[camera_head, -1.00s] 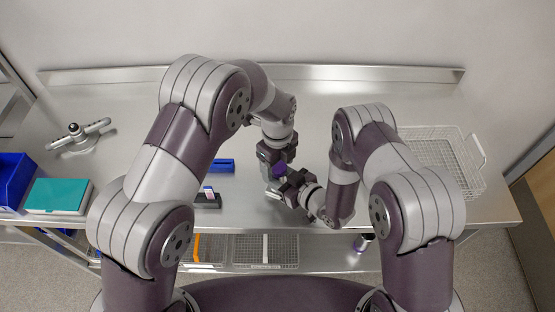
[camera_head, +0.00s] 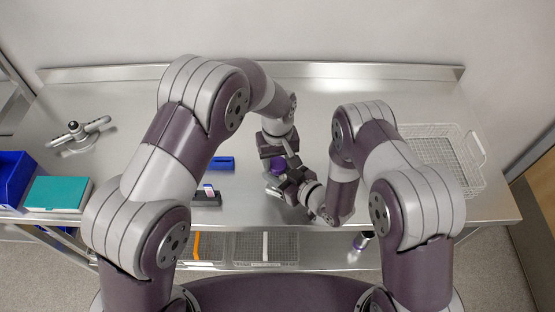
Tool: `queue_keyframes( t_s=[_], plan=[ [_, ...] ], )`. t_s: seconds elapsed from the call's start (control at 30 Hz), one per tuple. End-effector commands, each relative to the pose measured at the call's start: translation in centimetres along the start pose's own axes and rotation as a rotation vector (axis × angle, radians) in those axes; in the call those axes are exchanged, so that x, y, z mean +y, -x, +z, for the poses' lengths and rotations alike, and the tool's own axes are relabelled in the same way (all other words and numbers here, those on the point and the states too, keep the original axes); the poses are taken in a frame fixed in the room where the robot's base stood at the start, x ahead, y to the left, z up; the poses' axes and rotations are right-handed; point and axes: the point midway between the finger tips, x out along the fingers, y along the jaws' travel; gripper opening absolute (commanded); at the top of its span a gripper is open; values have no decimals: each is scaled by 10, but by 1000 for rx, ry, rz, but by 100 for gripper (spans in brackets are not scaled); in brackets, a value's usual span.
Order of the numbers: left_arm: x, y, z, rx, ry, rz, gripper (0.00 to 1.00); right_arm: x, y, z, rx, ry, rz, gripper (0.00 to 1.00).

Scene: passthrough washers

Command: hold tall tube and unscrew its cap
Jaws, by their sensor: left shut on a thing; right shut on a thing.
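The tall tube's purple cap (camera_head: 278,166) shows between my two grippers near the middle of the table, partly covered by them. My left gripper (camera_head: 278,158) comes down from above and is shut at the purple cap. My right gripper (camera_head: 280,178) comes in from the right, just below and in front of the left one, and is shut on the tube. The tube's body is mostly hidden by the grippers, so I cannot tell how far the cap is turned or whether it is apart from the tube.
A wire basket (camera_head: 440,160) stands at the right of the steel table (camera_head: 330,90). A blue block (camera_head: 222,163) and a dark holder (camera_head: 206,199) lie left of my grippers. A teal box (camera_head: 58,194), a blue bin (camera_head: 14,180) and a grey-armed device (camera_head: 78,136) are at the left.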

Motion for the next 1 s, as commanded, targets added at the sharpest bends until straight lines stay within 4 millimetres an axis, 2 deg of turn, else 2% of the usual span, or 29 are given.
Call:
queue_keyframes(
  t_s=[0.1,0.3,0.4,0.5,0.6,0.7,0.97,1.0],
  plan=[
    [1,1,-1,2,470,3,14,0,0,0,1,1,-2,0],
    [0,2,-1,1,1296,4,14,-1,0,0,1,1,-2,0],
    [0,2,-1,0,1676,5,14,-1,0,0,0,1,-2,0],
    [0,2,-1,0,1975,5,14,-1,0,0,0,1,-2,0],
    [0,2,-1,-1,2164,5,14,-1,0,0,0,0,-2,0],
    [0,2,-1,-1,2249,6,14,-1,0,0,0,0,-2,0],
    [0,2,-1,-1,2262,6,14,-1,0,0,-1,0,-2,0],
    [0,2,-1,-1,2262,6,56,-1,0,0,-1,0,-2,0]
  ],
)
